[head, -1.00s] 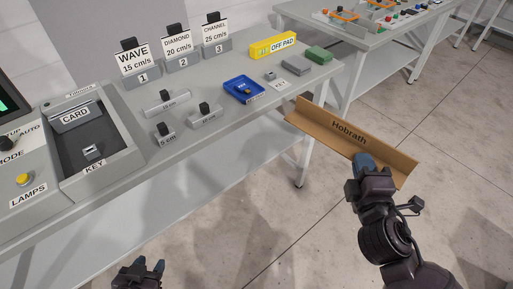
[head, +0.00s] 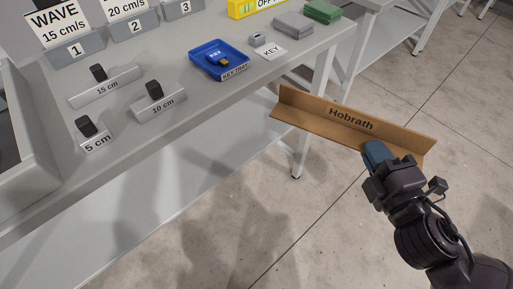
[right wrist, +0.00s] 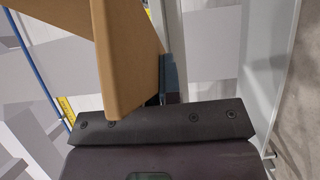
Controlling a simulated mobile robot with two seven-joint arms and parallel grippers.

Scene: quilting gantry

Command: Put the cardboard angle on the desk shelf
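The cardboard angle (head: 320,113) is a long brown L-shaped strip marked "Hobrath". It hangs in the air off the desk's front right corner, above the floor. My right gripper (head: 376,155) is shut on its right part. In the right wrist view the cardboard angle (right wrist: 128,60) stands between the fingers, whose dark tips (right wrist: 166,80) show beside it; the other finger is mostly hidden. A pale shelf (head: 170,205) runs under the desk top, apart from the cardboard angle. My left gripper is out of view.
The grey desk top (head: 205,115) holds a blue key tray (head: 205,62), labelled gauge blocks (head: 158,103), grey and green pads (head: 322,12) and numbered signs (head: 135,30). A white desk leg (head: 312,120) stands left of the cardboard angle. The floor (head: 310,230) in front is clear.

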